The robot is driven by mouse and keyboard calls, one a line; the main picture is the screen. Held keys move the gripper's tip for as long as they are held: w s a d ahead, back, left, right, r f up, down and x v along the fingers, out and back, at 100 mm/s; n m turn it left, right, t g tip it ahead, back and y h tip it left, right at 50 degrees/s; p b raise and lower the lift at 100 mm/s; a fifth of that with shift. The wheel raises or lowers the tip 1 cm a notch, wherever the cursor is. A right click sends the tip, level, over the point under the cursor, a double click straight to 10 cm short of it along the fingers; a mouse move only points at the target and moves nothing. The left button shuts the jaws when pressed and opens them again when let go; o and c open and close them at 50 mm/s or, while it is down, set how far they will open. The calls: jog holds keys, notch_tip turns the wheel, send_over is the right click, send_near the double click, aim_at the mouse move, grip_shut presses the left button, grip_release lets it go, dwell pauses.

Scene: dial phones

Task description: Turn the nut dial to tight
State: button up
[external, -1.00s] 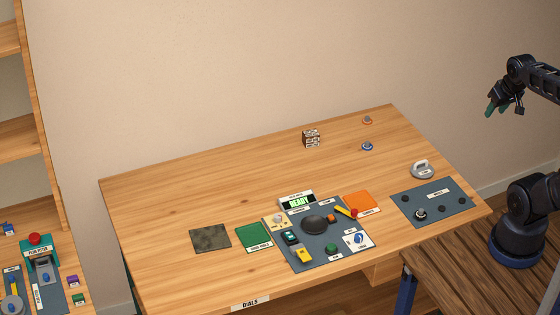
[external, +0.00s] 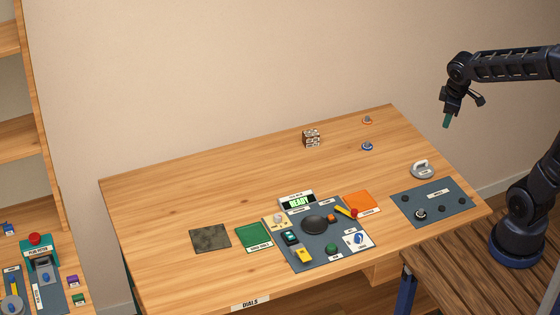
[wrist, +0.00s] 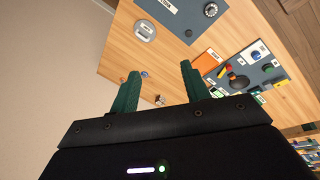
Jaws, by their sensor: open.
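Several dials are in view, and their labels are too small to tell which is the nut dial. A dark mat (external: 405,214) at the table's right holds a black-and-silver knob (external: 420,214) and several small dark knobs; the silver knob also shows in the wrist view (wrist: 210,10). A blue dial on a white plate (external: 358,239) sits on the central panel. My gripper (external: 446,122) is in the air above the table's far right, pointing down. In the wrist view its green fingers (wrist: 160,72) are apart with nothing between them.
The central panel (external: 330,260) carries a black disc (external: 315,224), a yellow lever (external: 343,211) and a READY display (external: 297,200). A grey ring-handled piece (external: 422,170) stands behind the right mat. A small box (external: 311,138) stands farther back. The table's left side is mostly clear.

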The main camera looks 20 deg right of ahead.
jog(key=w+a+f+n, duration=0.2)
jog(key=a+f+n, duration=0.2)
jog(key=a, duration=0.3)
jog(key=n+g, duration=0.3)
jog(key=n, duration=1.2)
send_over(359, 235)
notch_tip(359, 235, down, 18)
jog(key=shift+y, duration=0.4)
notch_tip(359, 235, down, 11)
jog(key=shift+s+a+r, duration=0.1)
jog(key=shift+c, duration=0.5)
jog(key=c, duration=0.9)
